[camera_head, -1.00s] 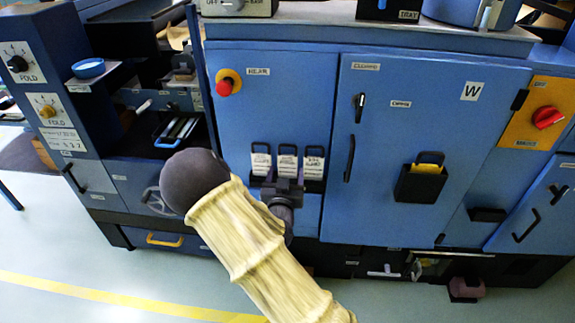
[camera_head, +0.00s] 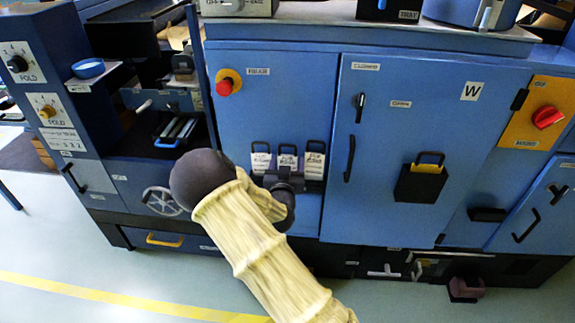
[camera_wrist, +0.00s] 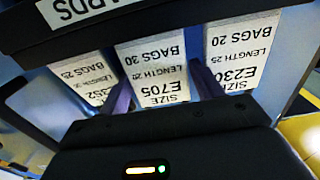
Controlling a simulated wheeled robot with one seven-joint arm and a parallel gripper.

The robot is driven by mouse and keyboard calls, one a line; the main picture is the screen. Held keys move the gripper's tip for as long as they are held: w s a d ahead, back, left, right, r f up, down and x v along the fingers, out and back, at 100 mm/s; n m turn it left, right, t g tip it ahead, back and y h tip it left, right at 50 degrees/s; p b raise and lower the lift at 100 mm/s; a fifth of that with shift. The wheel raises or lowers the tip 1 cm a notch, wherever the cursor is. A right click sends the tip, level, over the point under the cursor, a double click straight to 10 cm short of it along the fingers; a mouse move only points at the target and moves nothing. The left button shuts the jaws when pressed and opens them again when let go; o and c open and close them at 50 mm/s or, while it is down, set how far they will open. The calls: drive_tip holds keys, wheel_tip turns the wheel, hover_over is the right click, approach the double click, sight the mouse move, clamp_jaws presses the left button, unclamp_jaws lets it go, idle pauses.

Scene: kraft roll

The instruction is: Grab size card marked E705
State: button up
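The white size card marked E705 (camera_wrist: 157,75) is the middle of three cards in the wrist view, its print upside down. It also shows as the middle card in the head view (camera_head: 287,160), its lower part hidden by my gripper. My gripper (camera_wrist: 165,92) has its two purple fingers apart, one beside each side edge of the E705 card. A small gap seems to show at the right finger; firm contact cannot be made out. A card marked E230 (camera_wrist: 240,50) is on the right, and another card (camera_wrist: 88,78), partly hidden, is on the left.
A dark holder labelled CARDS (camera_wrist: 130,22) runs along the top of the wrist view. The cards sit on the blue cabinet front, with a red button (camera_head: 225,86) above left. A door with a handle (camera_head: 350,158) and a black pocket (camera_head: 420,182) is to the right.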

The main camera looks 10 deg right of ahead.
drive_tip(key=c, duration=0.6)
